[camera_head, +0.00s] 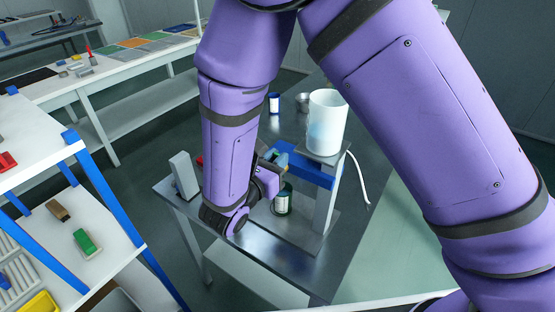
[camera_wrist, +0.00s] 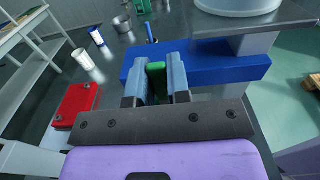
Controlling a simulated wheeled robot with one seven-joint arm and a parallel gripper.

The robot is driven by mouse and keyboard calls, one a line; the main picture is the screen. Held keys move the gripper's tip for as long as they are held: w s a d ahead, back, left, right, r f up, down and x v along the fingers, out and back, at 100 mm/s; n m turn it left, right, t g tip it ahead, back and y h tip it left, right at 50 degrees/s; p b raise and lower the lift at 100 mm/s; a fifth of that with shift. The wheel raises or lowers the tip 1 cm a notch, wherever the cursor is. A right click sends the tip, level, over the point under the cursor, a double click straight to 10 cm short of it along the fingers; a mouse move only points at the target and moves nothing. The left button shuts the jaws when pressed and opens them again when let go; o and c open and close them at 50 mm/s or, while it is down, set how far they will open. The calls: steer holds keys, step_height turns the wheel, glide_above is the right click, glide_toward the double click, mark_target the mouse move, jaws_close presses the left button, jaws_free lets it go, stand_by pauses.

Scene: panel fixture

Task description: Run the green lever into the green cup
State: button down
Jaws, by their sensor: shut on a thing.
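The green lever (camera_wrist: 157,70) stands between the two blue-grey fingers of my gripper (camera_wrist: 162,76) in the wrist view, in front of the blue bar (camera_wrist: 215,65). My gripper is shut on it. In the head view my gripper (camera_head: 279,158) is at the left end of the blue bar (camera_head: 313,172), and my arm hides the lever. A green-banded white cup (camera_head: 283,201) stands upright on the metal table below the bar. I cannot see inside this cup. The wrist view does not clearly show it.
A white tank (camera_head: 327,122) sits on the stand above the bar, with a white hose (camera_head: 358,180) at its right. A blue-banded cup (camera_head: 273,103) and a metal cup (camera_head: 302,102) stand farther back. A red block (camera_wrist: 78,105) and grey block (camera_head: 184,175) are at the left.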

steer(key=c, duration=1.1)
jaws_free()
steer(key=shift+s+a, duration=0.1)
steer(key=shift+a, duration=0.05)
steer(key=v, duration=1)
steer(key=shift+s+a, duration=0.15)
steer(key=shift+s, duration=0.1)
